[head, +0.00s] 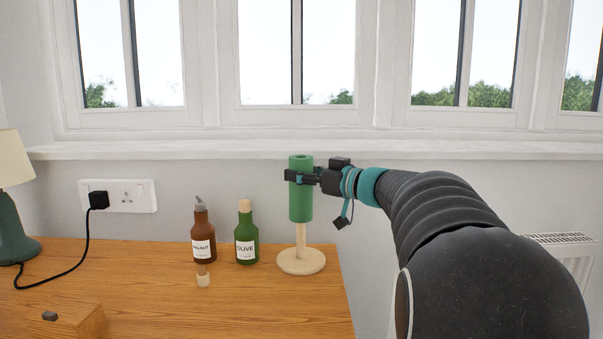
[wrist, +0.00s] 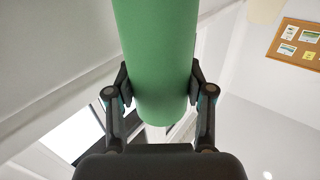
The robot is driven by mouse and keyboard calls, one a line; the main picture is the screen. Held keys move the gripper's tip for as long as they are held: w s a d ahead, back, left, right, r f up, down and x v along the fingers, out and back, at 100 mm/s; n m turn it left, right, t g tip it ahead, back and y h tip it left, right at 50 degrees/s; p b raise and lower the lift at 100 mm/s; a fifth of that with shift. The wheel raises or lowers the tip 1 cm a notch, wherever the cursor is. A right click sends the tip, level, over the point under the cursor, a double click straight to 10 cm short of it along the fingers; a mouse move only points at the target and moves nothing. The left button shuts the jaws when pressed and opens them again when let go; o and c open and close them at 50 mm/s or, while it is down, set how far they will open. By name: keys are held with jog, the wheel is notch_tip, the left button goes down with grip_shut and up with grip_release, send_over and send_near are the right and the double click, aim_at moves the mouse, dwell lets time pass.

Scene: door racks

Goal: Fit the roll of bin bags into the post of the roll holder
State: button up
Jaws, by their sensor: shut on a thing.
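The green roll of bin bags (head: 301,205) is upright in the head view, with my gripper (head: 300,177) shut on it near its upper part. In the wrist view the roll (wrist: 158,60) fills the space between the two fingers of my gripper (wrist: 160,92). The pale wooden roll holder (head: 301,262) has a round base on the table. Its post (head: 301,236) shows below the roll's lower end, in line with it. Whether the post's top is inside the roll is hidden.
A green OLIVE bottle (head: 246,240) and a brown WALNUT bottle (head: 202,240) stand left of the holder. A small cork-like piece (head: 203,280) lies before them. The wooden table's (head: 150,265) right edge is close to the holder. A window sill (head: 200,151) runs behind.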

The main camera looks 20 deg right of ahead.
aim_at(310, 217)
jog(key=shift+f+b, duration=2.1)
jog(key=shift+f, duration=2.9)
jog(key=o, duration=1.3)
jog(key=shift+o, duration=0.2)
jog(key=v, duration=1.2)
